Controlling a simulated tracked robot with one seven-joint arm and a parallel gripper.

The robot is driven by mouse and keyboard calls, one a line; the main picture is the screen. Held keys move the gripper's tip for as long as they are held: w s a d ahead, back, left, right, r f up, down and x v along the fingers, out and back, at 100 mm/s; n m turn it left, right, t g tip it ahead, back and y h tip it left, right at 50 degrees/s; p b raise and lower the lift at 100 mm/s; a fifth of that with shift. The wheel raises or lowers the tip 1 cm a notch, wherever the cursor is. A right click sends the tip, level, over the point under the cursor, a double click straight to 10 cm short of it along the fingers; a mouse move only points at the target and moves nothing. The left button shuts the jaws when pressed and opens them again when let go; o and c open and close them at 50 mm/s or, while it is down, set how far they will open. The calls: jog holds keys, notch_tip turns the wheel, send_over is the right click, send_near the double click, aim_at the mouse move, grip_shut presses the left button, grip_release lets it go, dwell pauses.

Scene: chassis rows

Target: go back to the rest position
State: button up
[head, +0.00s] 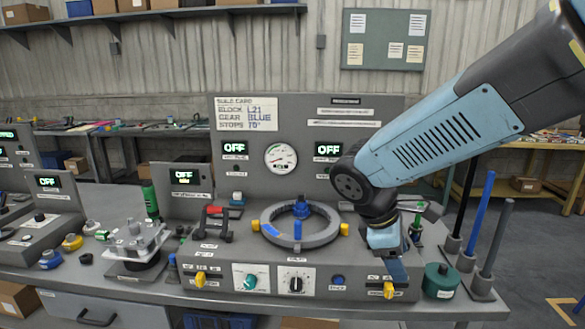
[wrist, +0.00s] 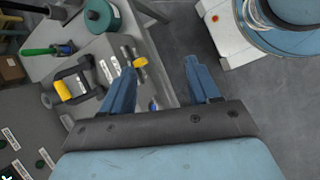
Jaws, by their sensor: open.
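My gripper (head: 392,272) hangs at the right end of the grey console (head: 345,280) in the head view, pointing down close to a yellow knob (head: 389,290). In the wrist view my gripper (wrist: 160,72) shows two blue fingers spread apart with nothing between them. The yellow knob (wrist: 140,61) shows beside the left fingertip; I cannot tell whether they touch.
A ring fixture (head: 298,238) and a red-black handle (head: 213,222) stand on the console. A teal spool (head: 440,281) and upright rods (head: 497,240) are close on the right. The upright panel (head: 345,110) stands behind.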

jog(key=s+d+r+m+t+y, duration=0.3)
jog(key=s+r+m+t+y, duration=0.1)
jog(key=r+m, duration=0.6)
jog(key=shift+s+d+m+t+y, duration=0.25)
jog(key=shift+s+m+y, duration=0.45)
jog(key=shift+m, duration=1.1)
jog(key=shift+a, duration=0.1)
